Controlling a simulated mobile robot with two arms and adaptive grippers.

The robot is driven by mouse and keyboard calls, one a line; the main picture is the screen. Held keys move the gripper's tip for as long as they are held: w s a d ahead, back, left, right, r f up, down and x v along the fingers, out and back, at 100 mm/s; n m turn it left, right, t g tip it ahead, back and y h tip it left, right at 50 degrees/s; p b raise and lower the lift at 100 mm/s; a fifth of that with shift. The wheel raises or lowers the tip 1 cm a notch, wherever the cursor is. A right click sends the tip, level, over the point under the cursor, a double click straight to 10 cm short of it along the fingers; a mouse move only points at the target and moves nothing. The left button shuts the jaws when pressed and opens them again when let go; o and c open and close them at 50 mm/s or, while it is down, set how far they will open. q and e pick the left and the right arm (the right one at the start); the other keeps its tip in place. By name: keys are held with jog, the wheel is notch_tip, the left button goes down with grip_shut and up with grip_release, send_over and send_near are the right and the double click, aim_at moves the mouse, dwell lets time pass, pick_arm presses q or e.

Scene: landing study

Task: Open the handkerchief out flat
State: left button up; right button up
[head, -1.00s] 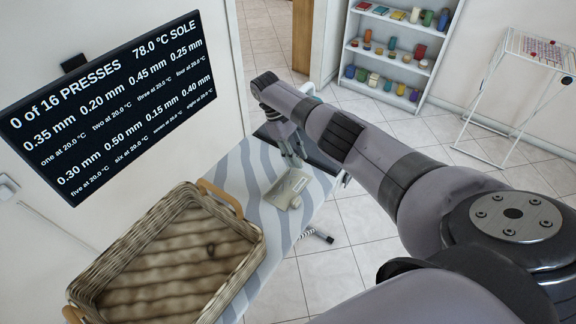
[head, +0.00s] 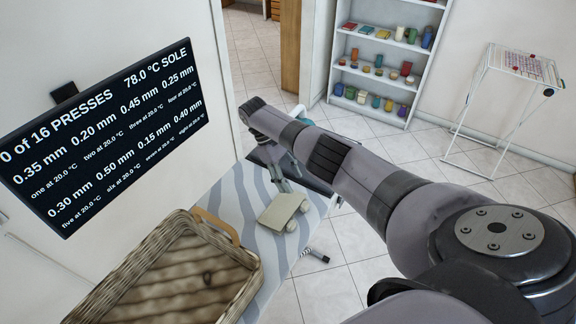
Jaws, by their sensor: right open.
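A small grey-beige folded piece, which looks like the handkerchief (head: 278,213), lies on the striped ironing board (head: 233,192). It is still folded, with pale rounded bulges along its near right edge. My right gripper (head: 284,187) is open and points down just beyond the cloth's far edge. I cannot tell whether its fingertips touch the cloth. My left gripper is not in view.
A dark wall screen (head: 105,130) hangs at left. Shelves (head: 333,92) and a white wire stand (head: 484,88) are at the back. Tiled floor is clear at right.

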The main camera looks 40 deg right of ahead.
jog(key=shift+c, duration=0.7)
jog(key=shift+r, duration=0.15)
notch_tip(320, 180, up, 10)
jog(key=w+p, duration=0.1)
jog(key=p, duration=0.1)
jog(key=shift+w+a+r, duration=0.15)
jog(key=shift+a+r, duration=0.05)
jog(key=shift+f, duration=0.1)
dwell(0.6)
